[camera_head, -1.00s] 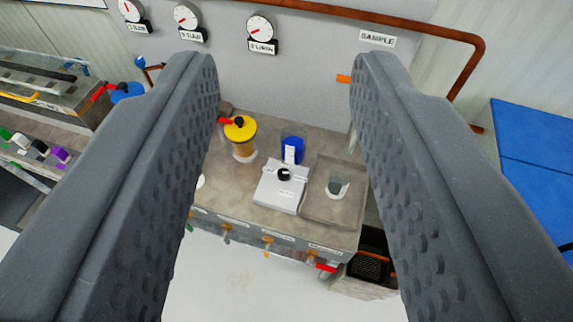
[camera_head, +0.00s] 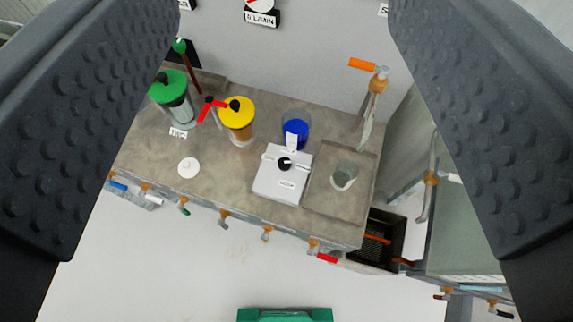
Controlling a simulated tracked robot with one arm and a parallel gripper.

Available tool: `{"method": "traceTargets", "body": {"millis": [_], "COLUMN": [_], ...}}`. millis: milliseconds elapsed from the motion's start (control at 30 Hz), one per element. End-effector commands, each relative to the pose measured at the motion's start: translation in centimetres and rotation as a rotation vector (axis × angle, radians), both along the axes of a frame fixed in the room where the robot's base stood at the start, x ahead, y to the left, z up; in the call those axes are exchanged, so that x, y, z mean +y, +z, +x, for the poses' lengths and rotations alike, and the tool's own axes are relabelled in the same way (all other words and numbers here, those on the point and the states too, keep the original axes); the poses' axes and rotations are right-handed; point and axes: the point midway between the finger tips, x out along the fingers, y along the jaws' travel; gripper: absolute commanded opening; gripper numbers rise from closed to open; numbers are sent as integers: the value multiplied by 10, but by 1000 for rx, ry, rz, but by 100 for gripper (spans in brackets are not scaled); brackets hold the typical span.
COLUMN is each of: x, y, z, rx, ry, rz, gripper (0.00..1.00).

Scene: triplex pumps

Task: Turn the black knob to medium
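The black knob (camera_head: 285,164) sits on top of a white box (camera_head: 276,189) on the grey bench. Small labels lie around the knob, but their words are too small to read. My gripper (camera_head: 285,30) is open and empty, with its two dark ridged fingers wide apart at the left and right of the view. The knob lies between and beyond the fingers, well apart from them.
A blue container (camera_head: 296,132) stands behind the box. A yellow-lidded jar (camera_head: 238,118) and a green-lidded jar (camera_head: 172,92) stand to the left. Coloured valve handles line the bench's front edge.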

Motion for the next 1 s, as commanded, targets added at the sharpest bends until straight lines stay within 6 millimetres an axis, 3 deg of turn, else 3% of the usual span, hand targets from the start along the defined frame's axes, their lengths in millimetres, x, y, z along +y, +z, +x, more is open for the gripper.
{"method": "traceTargets", "body": {"millis": [167, 300, 500, 800, 1000], "x": [-2, -3, -7, -12, -13], "y": [-63, -132, -237, -398, -476], "z": [54, 100, 148, 182, 183], "rx": [136, 271, 460, 737, 867], "ry": [8, 21, 41, 79, 101], "rz": [-10, -20, -26, -22, -15], "gripper": [56, 56, 56, 56, 56]}}
